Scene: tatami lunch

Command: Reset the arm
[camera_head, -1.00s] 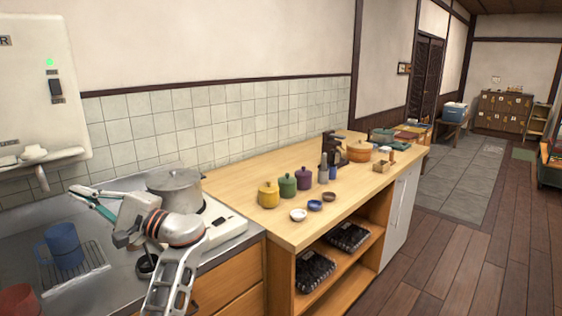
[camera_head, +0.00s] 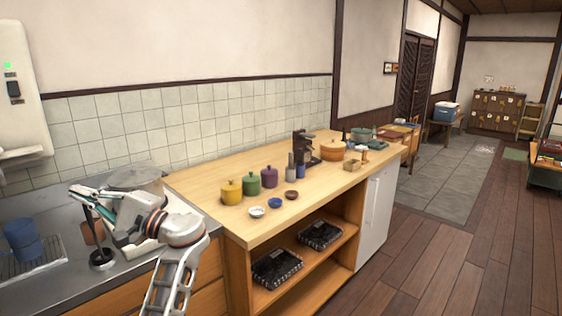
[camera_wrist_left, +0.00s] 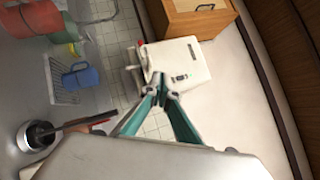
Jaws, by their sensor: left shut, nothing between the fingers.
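My left arm comes up from the bottom of the head view, over the grey counter beside the stove. My right gripper is in neither view.
A blue mug (camera_head: 22,238) stands on a wire rack at the left. A dark round holder (camera_head: 102,259) stands close below the gripper. The wooden counter holds yellow (camera_head: 231,192), green (camera_head: 252,183) and purple (camera_head: 269,177) canisters and small bowls. Open floor (camera_head: 440,250) lies at right.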

